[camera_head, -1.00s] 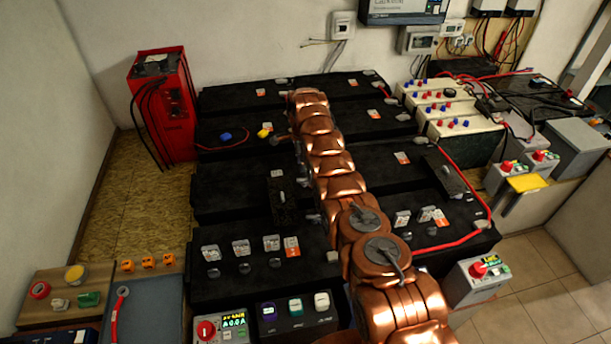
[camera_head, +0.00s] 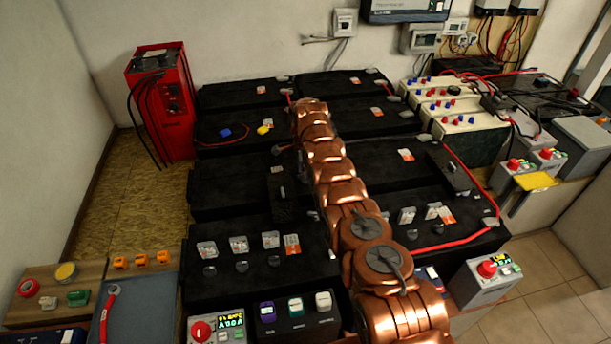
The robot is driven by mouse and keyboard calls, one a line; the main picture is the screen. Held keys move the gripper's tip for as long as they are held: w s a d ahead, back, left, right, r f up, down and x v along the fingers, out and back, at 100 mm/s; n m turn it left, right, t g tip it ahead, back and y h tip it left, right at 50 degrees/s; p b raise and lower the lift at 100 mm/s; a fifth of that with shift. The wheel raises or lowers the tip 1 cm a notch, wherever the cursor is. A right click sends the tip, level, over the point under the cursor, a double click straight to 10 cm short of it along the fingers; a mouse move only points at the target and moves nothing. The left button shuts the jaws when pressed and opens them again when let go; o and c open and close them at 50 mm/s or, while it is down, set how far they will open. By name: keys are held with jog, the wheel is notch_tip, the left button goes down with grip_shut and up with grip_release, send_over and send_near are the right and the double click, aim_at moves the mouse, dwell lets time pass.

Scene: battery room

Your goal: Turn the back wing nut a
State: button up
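Rows of black batteries (camera_head: 235,185) fill the middle of the room. A dark upright block (camera_head: 292,205) stands on them just left of my copper arm, with a small grey fitting (camera_head: 282,192) on it. A similar dark block (camera_head: 447,172) with a grey fitting stands right of the arm. I cannot tell which fitting is the back wing nut a. My arm reaches away over the batteries. What looks like my gripper (camera_head: 283,149) shows small at the arm's far left side, near the left block's far end. The arm partly hides it, and its opening and any contact are unclear.
A red charger (camera_head: 160,105) stands at the back left. Cream batteries (camera_head: 455,115) and cables are at the back right. A red cable (camera_head: 440,246) curves over the right batteries. Switch boxes (camera_head: 217,327) line the front. Floor is clear at left (camera_head: 130,200).

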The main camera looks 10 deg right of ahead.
jog(key=shift+f, duration=0.45)
grip_shut()
jog(key=shift+d, duration=0.25)
jog(key=shift+a, duration=0.2)
